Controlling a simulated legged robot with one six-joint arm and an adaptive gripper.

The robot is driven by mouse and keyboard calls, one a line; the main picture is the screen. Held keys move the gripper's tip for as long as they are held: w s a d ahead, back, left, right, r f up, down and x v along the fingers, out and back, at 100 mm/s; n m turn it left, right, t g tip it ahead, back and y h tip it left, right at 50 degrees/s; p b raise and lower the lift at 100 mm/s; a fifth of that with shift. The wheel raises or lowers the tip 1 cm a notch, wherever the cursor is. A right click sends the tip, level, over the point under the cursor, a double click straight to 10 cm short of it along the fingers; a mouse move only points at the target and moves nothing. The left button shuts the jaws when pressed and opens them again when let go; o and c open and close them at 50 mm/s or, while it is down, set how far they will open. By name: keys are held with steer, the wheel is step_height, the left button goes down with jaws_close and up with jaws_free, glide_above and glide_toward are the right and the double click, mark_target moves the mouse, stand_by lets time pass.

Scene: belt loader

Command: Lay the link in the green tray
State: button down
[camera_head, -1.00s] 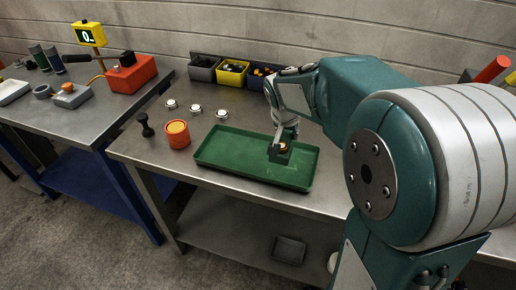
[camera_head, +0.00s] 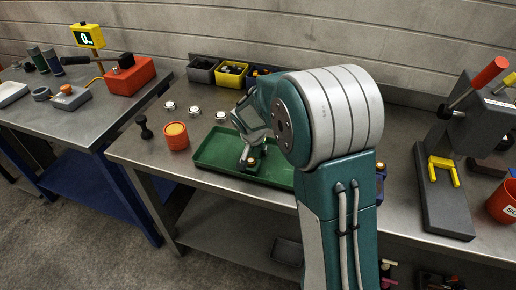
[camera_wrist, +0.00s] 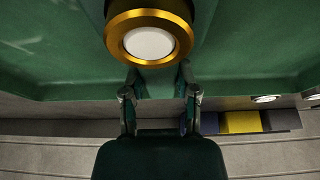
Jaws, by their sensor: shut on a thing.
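The green tray (camera_head: 212,153) lies on the middle bench; its floor and wall also show in the wrist view (camera_wrist: 50,65). My gripper (camera_head: 247,158) is down over the tray's middle, with its fingers (camera_wrist: 160,88) pointing at a brass ring with a pale round centre. This ring seems to be an end of the link (camera_wrist: 117,40); it shows as a small brass spot in the head view (camera_head: 250,160). My gripper is shut on the link. The rest of the link is mostly hidden, and I cannot tell whether it touches the tray floor.
An orange cup (camera_head: 176,137), a dark knobbed tool (camera_head: 144,127) and small round metal parts (camera_head: 195,110) stand left of the tray. A yellow bin (camera_head: 232,74) is behind. A grey fixture with a yellow fork (camera_head: 443,172) stands at right.

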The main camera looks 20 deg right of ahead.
steer(key=shift+c, duration=1.8)
jaws_free()
steer(key=v, duration=1.2)
steer(key=s+r+n+t+y, duration=0.1)
steer(key=s+r+n, duration=0.2)
steer(key=s, duration=1)
steer(key=s+d+r+n+t+y, duration=0.1)
steer(key=s+r+n, duration=0.2)
steer(key=s, duration=1)
steer(key=shift+s+n+y, duration=0.3)
steer(key=shift+s+n, duration=0.05)
steer(key=shift+n, duration=0.05)
steer(key=shift+r, duration=0.1)
